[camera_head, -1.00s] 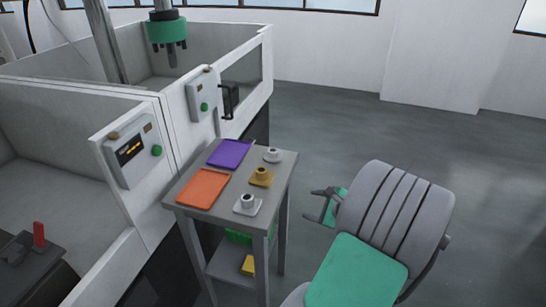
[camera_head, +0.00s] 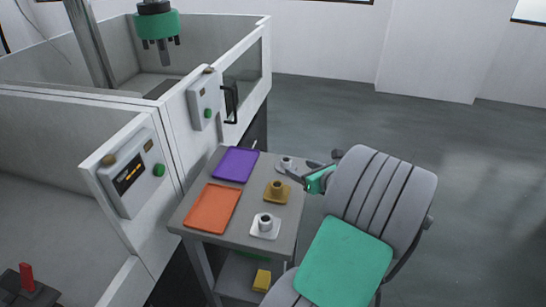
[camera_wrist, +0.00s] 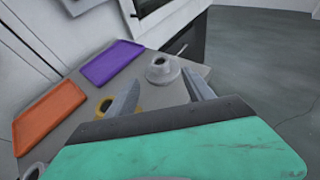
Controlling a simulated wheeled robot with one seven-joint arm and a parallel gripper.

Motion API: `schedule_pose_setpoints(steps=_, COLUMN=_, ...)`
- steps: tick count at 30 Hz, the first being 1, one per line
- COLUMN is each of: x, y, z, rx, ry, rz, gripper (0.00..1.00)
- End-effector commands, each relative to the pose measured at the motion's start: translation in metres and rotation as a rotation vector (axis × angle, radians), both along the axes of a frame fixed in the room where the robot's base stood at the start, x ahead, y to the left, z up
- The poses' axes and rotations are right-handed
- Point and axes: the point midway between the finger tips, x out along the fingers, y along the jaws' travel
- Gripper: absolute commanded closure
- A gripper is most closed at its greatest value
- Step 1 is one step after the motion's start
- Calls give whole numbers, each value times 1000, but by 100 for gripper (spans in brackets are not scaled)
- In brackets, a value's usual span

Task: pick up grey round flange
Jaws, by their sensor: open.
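The grey round flange (camera_head: 286,164) stands upright at the back right of the small grey table (camera_head: 230,241), partly covered by my gripper in the head view. In the wrist view this flange (camera_wrist: 158,73) shows a round base and a raised hollow hub. My gripper (camera_head: 297,171), with a green body, reaches in from the table's right side. Its jaws are open and empty. In the wrist view the gripper's fingertips (camera_wrist: 162,80) point toward the flange, which appears between and beyond them. I cannot tell whether they touch it.
A yellow flange (camera_head: 277,192) and a pale square-based flange (camera_head: 265,228) stand nearer the table's front. A purple tray (camera_head: 235,164) and an orange tray (camera_head: 212,208) lie to their left.

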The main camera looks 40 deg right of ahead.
Motion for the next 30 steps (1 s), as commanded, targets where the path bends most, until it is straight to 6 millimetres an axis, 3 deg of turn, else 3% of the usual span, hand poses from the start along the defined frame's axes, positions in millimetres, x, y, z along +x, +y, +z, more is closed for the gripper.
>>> schedule_pose_setpoints(steps=16, x=74, y=-6, z=-24, rx=2, ry=1, rz=12, gripper=39)
schedule_pose_setpoints(steps=23, x=76, y=-8, z=-25, rx=1, ry=1, rz=8, gripper=39)
schedule_pose_setpoints(steps=30, x=76, y=-9, z=-25, rx=1, ry=1, rz=7, gripper=57)
